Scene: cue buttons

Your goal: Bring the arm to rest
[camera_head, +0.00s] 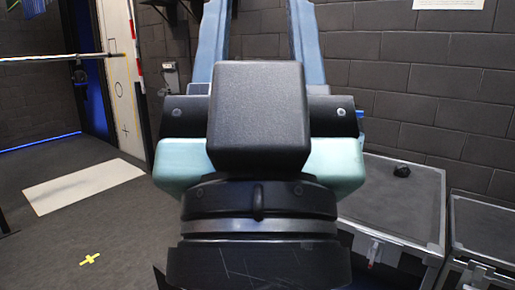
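A large part of what appears to be my own arm (258,115) fills the middle of the head view, with a black block, pale teal sides and a dark round joint below. It hides much of the area behind it. No cue buttons can be made out.
A grey-topped case (405,212) stands at the right with a small black object (402,171) on it. Another case (485,228) is beside it, before a dark brick wall (430,90). Open floor (110,240) lies at the left, with a white patch (82,186) and yellow cross (89,259).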

